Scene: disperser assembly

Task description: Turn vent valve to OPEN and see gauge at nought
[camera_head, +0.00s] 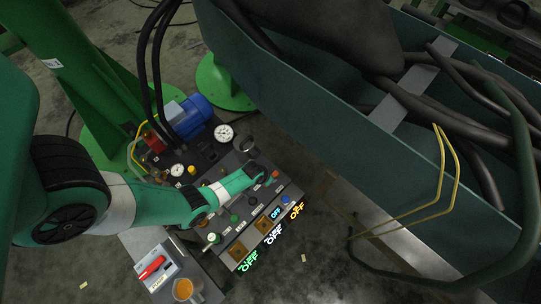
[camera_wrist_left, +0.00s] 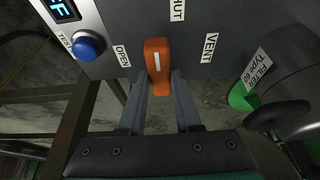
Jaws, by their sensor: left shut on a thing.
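The orange vent valve handle (camera_wrist_left: 157,58) stands on the grey panel in the left wrist view, its long side running up and down the picture. The OPEN label (camera_wrist_left: 122,56) is on its left, the SHUT label (camera_wrist_left: 177,10) above, and the VENT label (camera_wrist_left: 210,48) on its right. My left gripper (camera_wrist_left: 160,84) is shut on the handle's lower end. In the head view my left gripper (camera_head: 266,178) is at the panel's right side. A white gauge (camera_head: 223,134) and a smaller gauge (camera_head: 177,170) face up; their readings are too small to tell. My right gripper is not in view.
Lit OFF displays (camera_head: 273,234) line the panel's front. A big teal trough (camera_head: 330,110) is right.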

